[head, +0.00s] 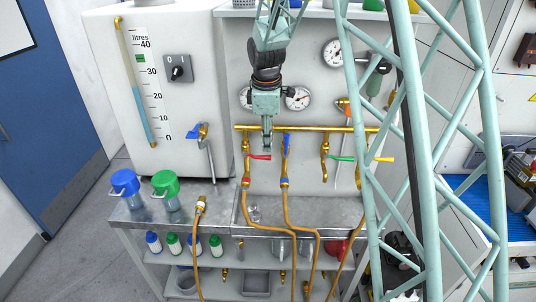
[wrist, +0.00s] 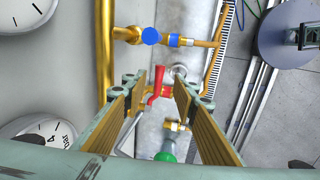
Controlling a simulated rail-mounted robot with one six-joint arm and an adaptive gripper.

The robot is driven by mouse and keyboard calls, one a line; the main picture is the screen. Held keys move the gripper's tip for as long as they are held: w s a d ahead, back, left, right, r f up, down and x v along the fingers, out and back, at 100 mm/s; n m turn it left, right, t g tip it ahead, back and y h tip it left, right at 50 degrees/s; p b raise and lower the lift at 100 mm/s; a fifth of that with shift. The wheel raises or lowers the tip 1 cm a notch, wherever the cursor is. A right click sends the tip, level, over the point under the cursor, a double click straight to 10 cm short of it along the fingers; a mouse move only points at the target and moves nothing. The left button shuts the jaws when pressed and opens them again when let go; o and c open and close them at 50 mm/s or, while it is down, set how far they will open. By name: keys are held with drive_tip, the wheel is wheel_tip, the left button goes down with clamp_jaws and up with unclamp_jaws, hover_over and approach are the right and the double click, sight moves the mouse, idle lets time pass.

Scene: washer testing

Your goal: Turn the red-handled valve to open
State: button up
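The red-handled valve has a red lever (head: 260,157) that points right, roughly level, on the leftmost brass branch below the manifold pipe. My gripper (head: 267,148) hangs pointing down just above the lever in the head view. In the wrist view, my gripper (wrist: 157,86) is open, with a finger on each side and a clear gap between them. The red handle (wrist: 158,86) shows in that gap, nearer the left fingertip. I see no clear contact; the exact depth between fingertips and handle is hard to tell.
A blue-handled valve (head: 287,143) is close on the right. Green (head: 341,158) and yellow (head: 384,159) handles are farther right. The brass manifold pipe (head: 305,128) runs behind my gripper. Orange hoses (head: 288,206) hang below. Gauges (head: 298,98) are on the panel.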

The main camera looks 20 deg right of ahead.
sight(268, 156)
drive_tip(key=shift+w+d+f, duration=0.1)
drive_tip(key=shift+w+f, duration=0.15)
drive_tip(key=shift+f, duration=1)
drive_tip(key=shift+w+d+f, duration=0.1)
drive_tip(key=shift+w+f, duration=0.1)
drive_tip(key=shift+f, duration=1)
drive_tip(key=shift+w+d+f, duration=0.1)
drive_tip(key=shift+w+f, duration=0.15)
drive_tip(key=shift+f, duration=1)
clamp_jaws()
